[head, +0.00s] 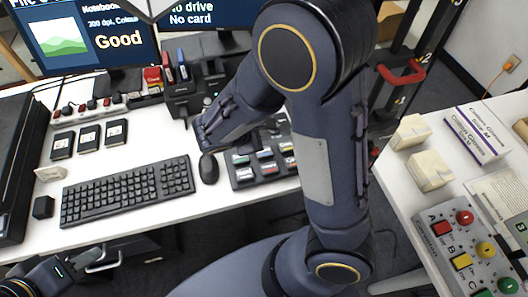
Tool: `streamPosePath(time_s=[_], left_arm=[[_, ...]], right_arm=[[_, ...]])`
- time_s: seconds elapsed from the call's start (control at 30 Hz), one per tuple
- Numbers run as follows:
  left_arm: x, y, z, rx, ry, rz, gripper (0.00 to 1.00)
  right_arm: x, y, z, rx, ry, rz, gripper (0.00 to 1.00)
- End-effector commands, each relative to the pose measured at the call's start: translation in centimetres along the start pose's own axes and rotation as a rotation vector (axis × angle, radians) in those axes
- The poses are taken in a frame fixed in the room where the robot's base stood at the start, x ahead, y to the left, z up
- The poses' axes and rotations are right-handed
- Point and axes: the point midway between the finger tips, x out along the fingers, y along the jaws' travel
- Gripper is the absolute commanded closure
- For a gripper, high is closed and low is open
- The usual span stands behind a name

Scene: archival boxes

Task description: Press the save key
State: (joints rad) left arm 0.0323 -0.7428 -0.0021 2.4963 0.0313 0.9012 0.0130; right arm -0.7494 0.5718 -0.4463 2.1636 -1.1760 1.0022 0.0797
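No key's label can be read as save. A dark keypad (263,165) with rows of coloured keys lies on the white desk, partly covered by my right arm. The black keyboard (128,190) lies to its left. My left gripper (78,268) is at the bottom left corner, below the desk's front edge and away from the keys; its fingers are unclear. My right arm crosses the middle of the view, its far end over the desk near the mouse (208,168) and keypad; its fingers cannot be made out.
Two monitors (95,40) stand at the back; they read "Good" and "No card". A card reader tower (190,88) and three black drives (88,138) are behind the keyboard. On the right table are cream boxes (430,172) and a grey panel (462,240) with coloured buttons.

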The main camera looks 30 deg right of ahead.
Motion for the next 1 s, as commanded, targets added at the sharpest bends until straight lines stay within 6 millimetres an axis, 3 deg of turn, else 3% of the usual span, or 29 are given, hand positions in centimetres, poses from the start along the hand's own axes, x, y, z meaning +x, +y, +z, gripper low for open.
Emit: streamPosePath(time_s=[0.47,1.0], left_arm=[[5.0,-2.3,2.5,0.0,0.0,0.0,0.64],[5.2,-2.4,2.6,0.0,0.0,0.0,0.64]], right_arm=[[4.8,-3.5,-3.5,0.0,-0.001,0.0,1.0],[5.0,-3.7,-3.7,0.0,-0.001,0.0,1.0]])
